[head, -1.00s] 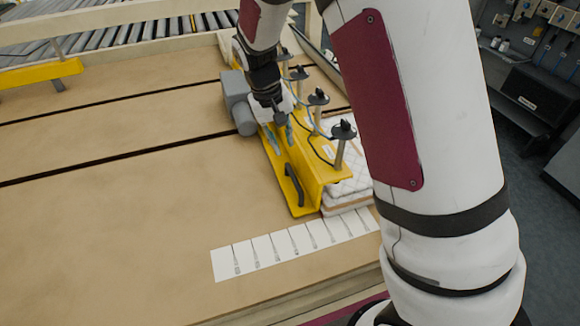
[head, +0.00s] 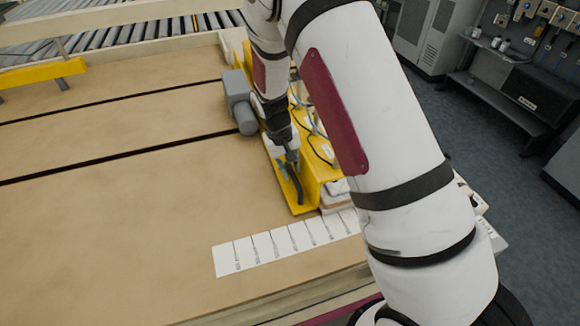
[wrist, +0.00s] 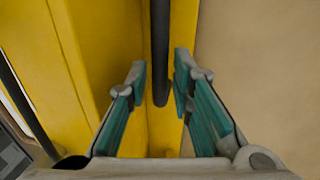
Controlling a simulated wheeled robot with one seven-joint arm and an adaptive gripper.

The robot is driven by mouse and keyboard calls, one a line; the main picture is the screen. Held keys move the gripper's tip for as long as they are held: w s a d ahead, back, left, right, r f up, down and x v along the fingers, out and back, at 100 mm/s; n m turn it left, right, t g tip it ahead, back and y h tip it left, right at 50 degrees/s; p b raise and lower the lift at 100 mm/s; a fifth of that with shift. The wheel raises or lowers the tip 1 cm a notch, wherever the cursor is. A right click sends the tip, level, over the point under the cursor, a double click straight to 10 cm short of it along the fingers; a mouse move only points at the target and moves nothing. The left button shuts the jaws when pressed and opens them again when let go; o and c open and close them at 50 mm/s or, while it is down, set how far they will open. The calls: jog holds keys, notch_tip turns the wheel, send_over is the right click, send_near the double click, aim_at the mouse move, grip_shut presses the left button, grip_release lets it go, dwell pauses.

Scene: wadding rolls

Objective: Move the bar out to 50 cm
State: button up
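The yellow bar (head: 311,187) lies along the right side of the tan table, its near end by the white marked scale strip (head: 274,246). Its dark handle (head: 297,190) stands on the yellow face near that end. My gripper (head: 292,160) is at the far end of the handle. In the wrist view, my gripper (wrist: 160,72) is open, with teal pads either side of the dark handle (wrist: 160,50) and visible gaps. My arm hides much of the bar's right side. The scale's figures are too small to read.
A grey motor box (head: 238,98) is fixed at the bar's left side. A roller conveyor (head: 110,38) runs along the back.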

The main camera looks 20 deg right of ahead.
grip_shut()
jog(key=a+b, duration=0.1)
jog(key=a, duration=1.4)
grip_release()
notch_tip(320, 180, up, 12)
jog(key=a, duration=0.2)
jog(key=shift+a, duration=0.2)
jog(key=shift+f, duration=0.1)
